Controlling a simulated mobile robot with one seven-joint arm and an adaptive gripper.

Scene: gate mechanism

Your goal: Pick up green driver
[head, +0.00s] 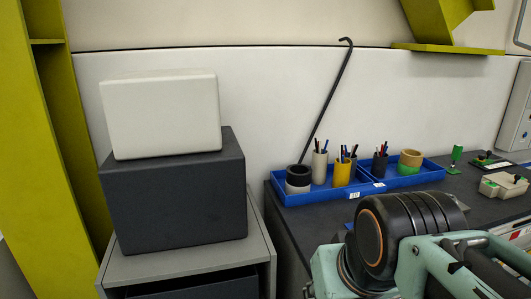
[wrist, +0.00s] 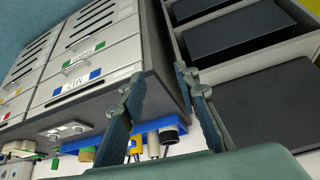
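The green driver (head: 456,157) appears in the head view as a small green upright item on the dark worktop, right of the blue trays. A small green item in the wrist view (wrist: 55,163), near the lower left edge, looks like the same thing, but it is too small to be sure. My gripper (wrist: 158,95) shows in the wrist view with its two fingers spread and nothing between them. It is well away from the green driver. In the head view my arm fills the lower right, and the fingers cannot be made out.
Blue trays (head: 327,192) hold pen cups and tape rolls. A beige device (head: 503,185) sits right of the driver. A black hooked rod (head: 328,105) leans on the wall. Boxes (head: 175,190) are stacked at left. Drawers (wrist: 85,60) fill the wrist view's left.

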